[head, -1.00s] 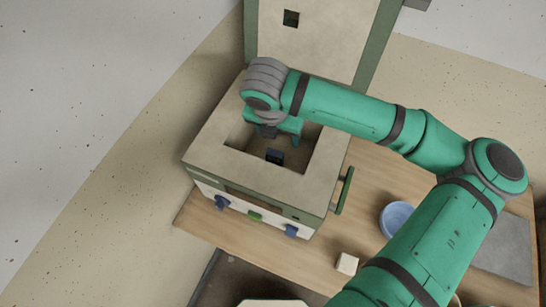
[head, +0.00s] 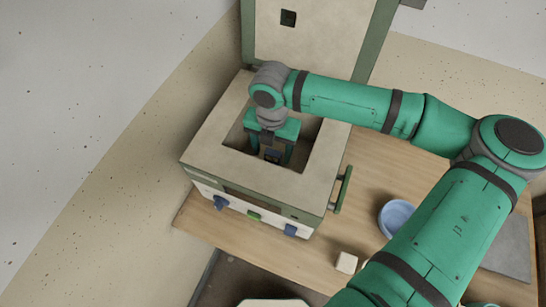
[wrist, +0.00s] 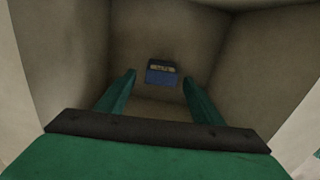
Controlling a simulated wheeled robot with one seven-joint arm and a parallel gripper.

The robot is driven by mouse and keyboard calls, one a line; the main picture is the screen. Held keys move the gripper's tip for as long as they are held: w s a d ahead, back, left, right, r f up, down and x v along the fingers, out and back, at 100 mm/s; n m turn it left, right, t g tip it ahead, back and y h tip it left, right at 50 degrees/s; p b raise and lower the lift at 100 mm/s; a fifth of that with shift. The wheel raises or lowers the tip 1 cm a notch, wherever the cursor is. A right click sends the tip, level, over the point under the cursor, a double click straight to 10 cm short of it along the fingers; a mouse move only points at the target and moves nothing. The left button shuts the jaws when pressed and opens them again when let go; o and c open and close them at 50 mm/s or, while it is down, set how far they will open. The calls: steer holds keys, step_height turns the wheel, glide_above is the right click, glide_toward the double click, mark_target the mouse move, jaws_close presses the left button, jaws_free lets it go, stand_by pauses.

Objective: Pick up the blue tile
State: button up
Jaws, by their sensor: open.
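The blue tile (wrist: 161,77) lies inside the kiln's chamber, showing a blue face with a pale, dark-edged strip along its far side in the wrist view. In the head view the tile (head: 271,156) is a small dark piece, partly hidden between my fingers. My gripper (head: 271,158) points down into the square opening of the kiln (head: 203,151). In the wrist view my gripper (wrist: 158,82) is open, with one finger to each side of the tile's line and nothing held. The fingers look apart from the tile; the exact height gap is hard to tell.
Chamber walls (wrist: 65,50) surround my gripper closely. The raised kiln lid (head: 310,40) stands behind. A blue bowl (head: 396,217), a cream block (head: 346,262) and a grey mat (head: 508,250) are on the wooden table (head: 365,180) to the right, near my arm.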

mark_target(273, 152)
steer(key=shift+w+d+f, duration=0.1)
steer(key=shift+w+f, duration=0.05)
steer(key=shift+f, duration=1)
steer(key=shift+w+d+f, duration=0.1)
steer(key=shift+w+f, duration=0.05)
steer(key=shift+f, duration=0.95)
steer(key=c, duration=1.2)
